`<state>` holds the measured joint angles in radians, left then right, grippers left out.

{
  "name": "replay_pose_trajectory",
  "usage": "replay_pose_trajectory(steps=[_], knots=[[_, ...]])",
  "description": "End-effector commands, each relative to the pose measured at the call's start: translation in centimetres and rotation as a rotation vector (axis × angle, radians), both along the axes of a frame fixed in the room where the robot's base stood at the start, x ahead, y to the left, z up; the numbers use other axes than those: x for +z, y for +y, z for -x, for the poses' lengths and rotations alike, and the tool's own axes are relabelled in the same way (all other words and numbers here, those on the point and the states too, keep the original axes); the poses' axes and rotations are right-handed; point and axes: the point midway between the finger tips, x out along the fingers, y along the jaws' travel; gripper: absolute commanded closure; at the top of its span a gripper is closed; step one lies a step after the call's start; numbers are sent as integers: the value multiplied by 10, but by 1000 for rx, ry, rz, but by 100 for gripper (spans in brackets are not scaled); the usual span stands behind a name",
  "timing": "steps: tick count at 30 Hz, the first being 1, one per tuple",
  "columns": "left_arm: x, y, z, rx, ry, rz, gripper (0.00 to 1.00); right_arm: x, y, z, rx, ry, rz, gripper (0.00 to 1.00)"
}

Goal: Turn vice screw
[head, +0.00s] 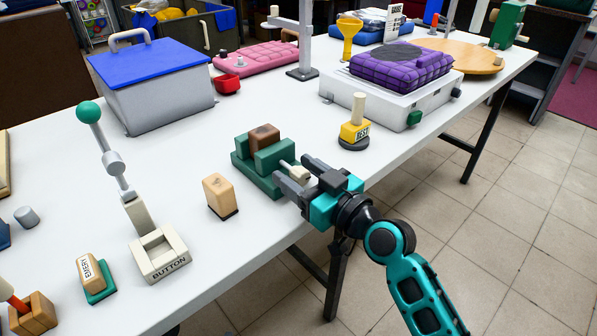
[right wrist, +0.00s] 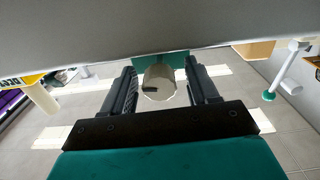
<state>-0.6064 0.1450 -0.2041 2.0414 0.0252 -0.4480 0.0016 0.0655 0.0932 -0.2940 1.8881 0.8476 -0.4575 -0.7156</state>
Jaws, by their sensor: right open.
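The green vice (head: 274,152) stands near the table's front edge with a brown block (head: 264,137) between its jaws. Its pale screw (head: 296,171) points toward the front edge. My right gripper (head: 295,175) is open, with one finger on each side of the screw. In the right wrist view the screw's round, slotted end (right wrist: 159,82) lies between the open fingers (right wrist: 163,88), with visible gaps on both sides. The vice's green body (right wrist: 178,59) shows behind it. My left gripper is not in view.
A lever (head: 117,160) with a green ball and a box marked BUTTON (head: 160,254) are farther left. The white table (head: 190,158) is clear behind the vice.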

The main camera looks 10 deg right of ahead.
Motion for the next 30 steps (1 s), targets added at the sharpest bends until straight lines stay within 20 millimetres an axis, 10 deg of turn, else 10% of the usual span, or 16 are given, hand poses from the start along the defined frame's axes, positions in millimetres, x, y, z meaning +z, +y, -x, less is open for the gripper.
replay_pose_trajectory(steps=[9,30], knots=[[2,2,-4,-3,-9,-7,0,0,2,-2,0,0,0,41],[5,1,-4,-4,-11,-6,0,1,1,-2,1,13,-16,96]])
